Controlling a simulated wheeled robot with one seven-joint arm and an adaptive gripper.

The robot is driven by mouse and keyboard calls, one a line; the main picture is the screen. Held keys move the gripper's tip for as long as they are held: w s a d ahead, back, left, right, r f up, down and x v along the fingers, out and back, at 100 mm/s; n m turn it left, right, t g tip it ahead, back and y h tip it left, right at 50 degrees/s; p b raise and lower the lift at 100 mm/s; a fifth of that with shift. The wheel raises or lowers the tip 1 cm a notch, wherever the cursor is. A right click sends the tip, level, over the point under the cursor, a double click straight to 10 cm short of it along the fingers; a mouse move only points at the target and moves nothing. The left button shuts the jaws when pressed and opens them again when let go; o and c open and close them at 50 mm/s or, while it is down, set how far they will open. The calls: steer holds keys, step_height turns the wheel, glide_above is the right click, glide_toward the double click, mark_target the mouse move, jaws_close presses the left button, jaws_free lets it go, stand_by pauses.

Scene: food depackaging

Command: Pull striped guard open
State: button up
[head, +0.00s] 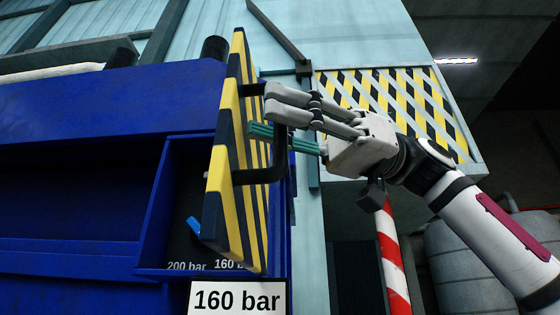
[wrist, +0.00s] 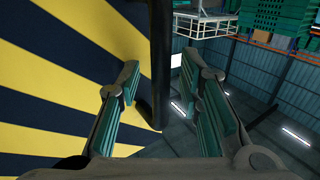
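The striped guard (head: 218,190) is a yellow-and-black panel, seen nearly edge-on in the head view. It stands swung out from the blue machine, with part of the recess behind it showing. Its stripes fill the left of the wrist view (wrist: 60,85). A black bar handle (head: 262,176) sticks out from its face. My gripper (head: 266,112) is at the handle, its fingers reaching toward the panel. In the wrist view the handle (wrist: 161,50) runs upright between the two green-padded fingers, which stand wide apart. I see no firm hold on it.
The blue machine (head: 80,120) fills the left. A "160 bar" label (head: 237,299) sits below the guard. A yellow-black hatched panel (head: 440,110) is behind my arm, and a red-white striped post (head: 392,262) stands below it. Grey tanks (head: 465,265) stand at lower right.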

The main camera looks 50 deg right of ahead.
steer(key=shift+d, duration=0.1)
steer(key=v, duration=1.2)
